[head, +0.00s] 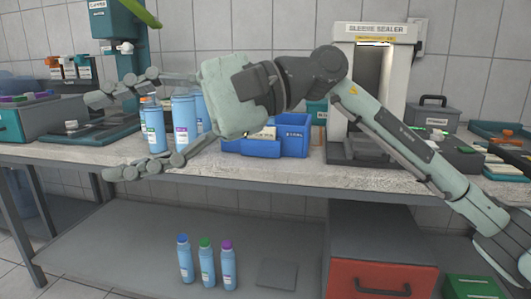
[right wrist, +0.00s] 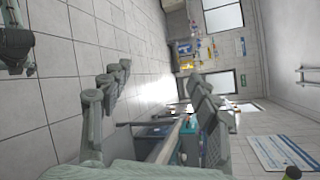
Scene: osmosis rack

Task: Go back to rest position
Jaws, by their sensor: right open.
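My right arm reaches in from the right in the head view, across the front of the bench. Its right gripper (head: 102,137) points left with its fingers spread wide, one high and one low. Nothing is held between the fingers. Blue bottles (head: 183,124) stand upright on the bench behind the gripper. My left gripper cannot be made out in the head view.
The bench (head: 300,178) holds a blue bin (head: 293,142), a sleeve sealer (head: 345,75) and a grey toolbox (head: 433,116). Three capped bottles (head: 206,265) stand on the lower shelf (head: 120,245), left of a red drawer (head: 368,280). The bench's front strip is mostly clear.

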